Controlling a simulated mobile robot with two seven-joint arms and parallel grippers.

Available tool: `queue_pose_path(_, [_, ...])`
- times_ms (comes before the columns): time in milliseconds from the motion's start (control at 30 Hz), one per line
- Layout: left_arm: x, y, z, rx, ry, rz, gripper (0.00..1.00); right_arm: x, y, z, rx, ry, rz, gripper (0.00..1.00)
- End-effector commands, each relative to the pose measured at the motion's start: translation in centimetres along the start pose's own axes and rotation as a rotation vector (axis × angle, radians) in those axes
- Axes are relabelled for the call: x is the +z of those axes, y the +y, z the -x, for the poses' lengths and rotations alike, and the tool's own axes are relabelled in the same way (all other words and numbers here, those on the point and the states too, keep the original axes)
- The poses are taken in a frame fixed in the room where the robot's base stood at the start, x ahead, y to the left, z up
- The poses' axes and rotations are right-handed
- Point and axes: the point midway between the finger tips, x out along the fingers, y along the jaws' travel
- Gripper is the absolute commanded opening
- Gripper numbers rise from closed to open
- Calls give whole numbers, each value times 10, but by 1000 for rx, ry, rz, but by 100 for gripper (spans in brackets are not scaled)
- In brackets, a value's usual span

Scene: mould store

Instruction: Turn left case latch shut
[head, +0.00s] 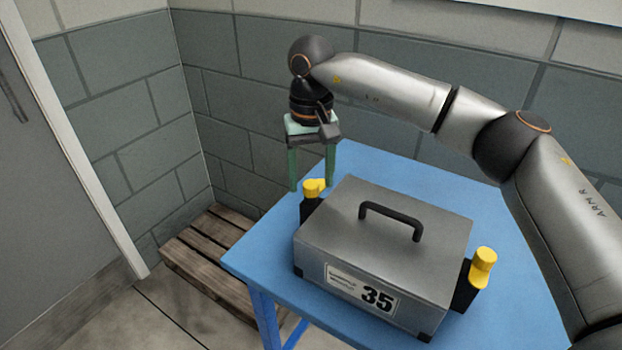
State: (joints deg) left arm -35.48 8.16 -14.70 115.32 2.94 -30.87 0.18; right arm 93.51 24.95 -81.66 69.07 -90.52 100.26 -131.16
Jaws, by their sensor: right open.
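The grey case (345,235), with a black handle and a label reading 35, sits closed-lidded on the blue table (245,258). The left case latch (314,187) is a yellow knob on a black bracket at the case's left side. The right case latch (483,260) is a similar yellow knob on the right side. My right gripper (312,187) points down at the left latch, its green fingers open. In the picture one fingertip shows on either side of the knob; I cannot tell whether they touch it. My left gripper is out of view.
A wooden pallet (205,250) lies on the floor left of the table. A block wall (250,100) stands close behind. My right arm reaches over the table's right and back. The table's left front corner is bare.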

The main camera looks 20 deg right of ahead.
Motion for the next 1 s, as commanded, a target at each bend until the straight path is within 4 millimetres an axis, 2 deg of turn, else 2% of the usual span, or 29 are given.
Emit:
queue_pose_path(367, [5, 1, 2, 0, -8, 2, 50, 0, 0, -6, 1, -1, 0, 67])
queue_pose_path(900, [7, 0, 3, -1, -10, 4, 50, 0, 0, -5, 1, 0, 0, 6])
queue_pose_path(967, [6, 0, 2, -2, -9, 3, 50, 0, 0, -5, 1, 0, 0, 0])
queue_pose_path(1000, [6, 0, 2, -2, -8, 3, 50, 0, 0, -5, 1, 0, 0, 0])
